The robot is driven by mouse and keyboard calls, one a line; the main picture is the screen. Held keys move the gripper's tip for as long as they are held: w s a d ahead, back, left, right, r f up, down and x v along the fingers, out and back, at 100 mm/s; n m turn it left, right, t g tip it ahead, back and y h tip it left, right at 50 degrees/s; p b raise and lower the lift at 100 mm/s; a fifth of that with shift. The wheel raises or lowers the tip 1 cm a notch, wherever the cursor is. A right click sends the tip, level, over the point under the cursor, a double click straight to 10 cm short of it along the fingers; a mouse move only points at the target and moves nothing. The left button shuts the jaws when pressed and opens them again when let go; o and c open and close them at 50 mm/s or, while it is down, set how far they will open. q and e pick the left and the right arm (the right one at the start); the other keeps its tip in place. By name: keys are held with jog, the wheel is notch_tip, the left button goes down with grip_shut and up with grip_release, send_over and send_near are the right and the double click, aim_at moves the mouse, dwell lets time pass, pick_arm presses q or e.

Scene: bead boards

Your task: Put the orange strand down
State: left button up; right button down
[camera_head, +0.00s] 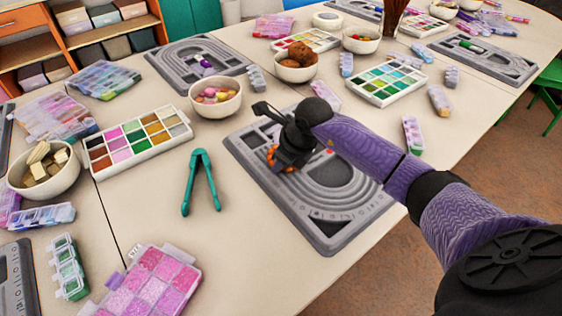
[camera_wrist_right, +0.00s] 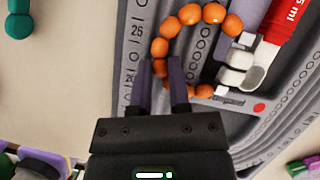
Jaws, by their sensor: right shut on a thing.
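The orange strand (camera_wrist_right: 189,15) is a curved string of round orange beads. In the wrist view it loops ahead of my right gripper (camera_wrist_right: 161,72), whose two fingers are shut on its near left part. In the head view a few orange beads (camera_head: 271,153) show beside the dark right gripper (camera_head: 275,158), over the grey bead board (camera_head: 305,221). The gripper hides part of the strand there. I cannot tell whether the beads touch the board. My left gripper is not in view.
A red tube (camera_wrist_right: 289,22) with white markings lies across the board, with white and silver pieces (camera_wrist_right: 238,62) beside it. Teal tweezers (camera_head: 201,181) lie left of the board. A bowl of beads (camera_head: 215,96) and a colour tray (camera_head: 137,141) stand farther left. Table around the tweezers is clear.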

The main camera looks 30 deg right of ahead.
jog(key=c, duration=0.7)
grip_release()
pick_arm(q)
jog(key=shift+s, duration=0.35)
pick_arm(e)
jog(key=shift+o, duration=0.6)
jog(key=shift+r, duration=0.2)
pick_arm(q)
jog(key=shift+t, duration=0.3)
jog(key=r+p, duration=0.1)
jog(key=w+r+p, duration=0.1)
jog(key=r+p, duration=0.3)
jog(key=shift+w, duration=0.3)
pick_arm(e)
jog(key=v, duration=1.1)
jog(key=shift+s+r, duration=0.2)
jog(key=shift+r, duration=0.2)
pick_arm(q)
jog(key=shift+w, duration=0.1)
